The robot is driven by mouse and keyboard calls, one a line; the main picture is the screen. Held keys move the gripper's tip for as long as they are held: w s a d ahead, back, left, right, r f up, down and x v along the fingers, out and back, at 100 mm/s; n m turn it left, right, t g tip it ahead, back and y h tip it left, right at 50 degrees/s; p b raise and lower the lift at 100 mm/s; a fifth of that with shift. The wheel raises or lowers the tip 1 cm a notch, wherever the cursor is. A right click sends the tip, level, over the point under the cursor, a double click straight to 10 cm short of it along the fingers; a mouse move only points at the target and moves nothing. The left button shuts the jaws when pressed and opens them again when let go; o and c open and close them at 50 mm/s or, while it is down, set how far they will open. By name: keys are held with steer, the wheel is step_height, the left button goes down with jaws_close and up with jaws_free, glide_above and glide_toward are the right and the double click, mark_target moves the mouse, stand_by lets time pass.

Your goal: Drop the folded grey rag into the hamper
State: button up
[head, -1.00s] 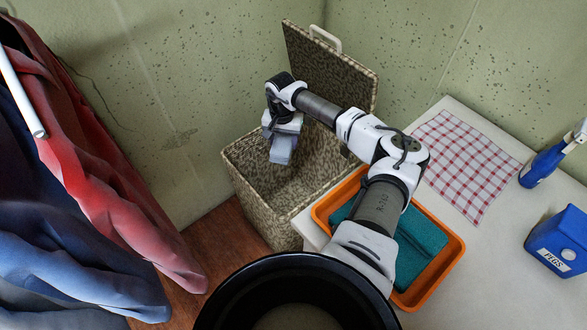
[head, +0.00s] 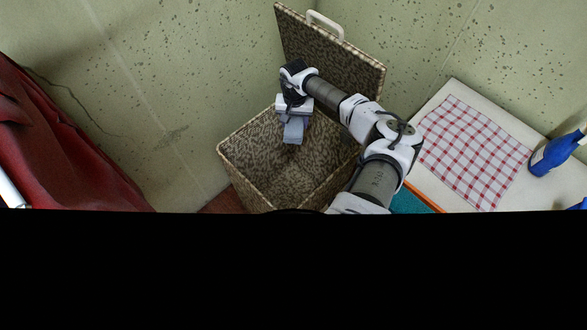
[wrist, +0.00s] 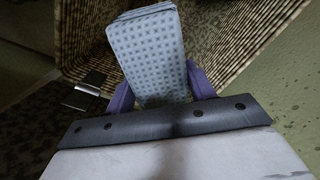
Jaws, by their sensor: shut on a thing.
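The folded grey rag (head: 294,132) hangs from my gripper (head: 293,116) above the open mouth of the hamper (head: 240,178). In the wrist view, the rag (wrist: 152,52) is blue-grey with a small dark pattern, and the purple fingers of my gripper (wrist: 160,92) are shut on it from both sides. The hamper is a tall mottled brown-and-beige basket. Its lid (head: 350,68) stands open at the back, with a white handle on top. The hamper's lower part is hidden by black at the bottom of the head view.
A pale table (head: 518,126) on the right bears a red-checked cloth (head: 470,150), a blue bottle (head: 556,152) and an orange tray (head: 432,204), mostly hidden, with teal cloth (head: 408,201). Red cloth (head: 60,150) hangs at the left. Green walls stand close behind the hamper.

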step_height(320, 180, down, 5)
steer(key=b, duration=0.2)
steer(key=shift+b, duration=0.35)
steer(key=o, duration=1)
steer(key=shift+r, duration=0.1)
step_height(320, 180, up, 14)
steer(key=b, duration=0.3)
steer(key=shift+f, duration=0.2)
